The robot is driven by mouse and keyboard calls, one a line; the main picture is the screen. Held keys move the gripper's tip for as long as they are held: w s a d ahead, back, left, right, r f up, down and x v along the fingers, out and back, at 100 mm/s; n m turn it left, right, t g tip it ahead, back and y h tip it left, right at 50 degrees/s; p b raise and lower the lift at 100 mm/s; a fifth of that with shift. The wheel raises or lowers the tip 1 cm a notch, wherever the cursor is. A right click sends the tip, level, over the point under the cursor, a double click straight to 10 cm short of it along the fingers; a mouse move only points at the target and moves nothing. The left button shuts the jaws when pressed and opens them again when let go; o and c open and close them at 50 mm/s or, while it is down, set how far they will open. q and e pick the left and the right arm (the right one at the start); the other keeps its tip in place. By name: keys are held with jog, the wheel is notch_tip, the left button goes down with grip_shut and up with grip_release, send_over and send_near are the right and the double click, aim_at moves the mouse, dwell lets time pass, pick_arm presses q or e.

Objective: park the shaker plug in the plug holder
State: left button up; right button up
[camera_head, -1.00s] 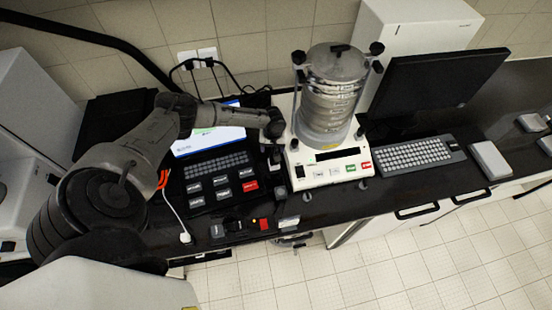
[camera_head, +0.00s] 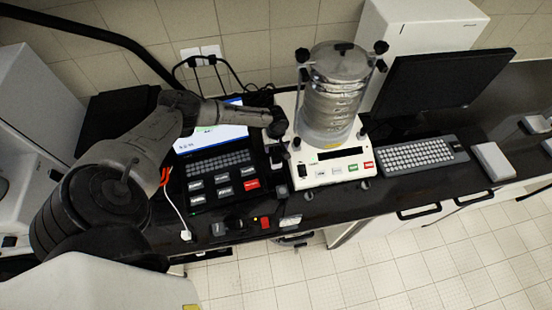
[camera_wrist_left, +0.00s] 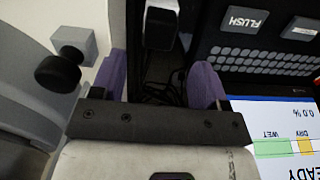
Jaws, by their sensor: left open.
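My left gripper (camera_head: 278,158) points down in the narrow gap between the control console and the sieve shaker (camera_head: 333,110). In the left wrist view its two purple-padded fingers (camera_wrist_left: 162,84) are apart, with nothing held between them. Ahead of the fingertips is a black block with a pale edge (camera_wrist_left: 161,27); it shows as a small dark block (camera_head: 281,190) in the head view. I cannot tell whether it is the shaker plug or the plug holder. Dark cables (camera_wrist_left: 158,93) lie in the gap below the fingers. My right gripper is not in view.
The console (camera_head: 222,180) with its lit screen stands close on one side of the gripper. A shaker knob (camera_wrist_left: 60,72) is close on the other. Wall sockets (camera_head: 200,55) with black cables are behind. A keyboard (camera_head: 415,157) and monitor (camera_head: 440,90) stand right of the shaker.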

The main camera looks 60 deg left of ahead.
aim_at(276, 155)
pick_arm(q)
notch_tip(276, 155, down, 5)
jog(key=b, duration=0.5)
jog(key=shift+f, duration=0.15)
jog(key=shift+f+b, duration=0.95)
jog(key=shift+f, duration=0.7)
jog(key=shift+p, duration=0.35)
jog(key=shift+p, duration=0.3)
jog(key=shift+c, duration=0.5)
jog(key=c, duration=1.1)
jog(key=shift+r, duration=0.1)
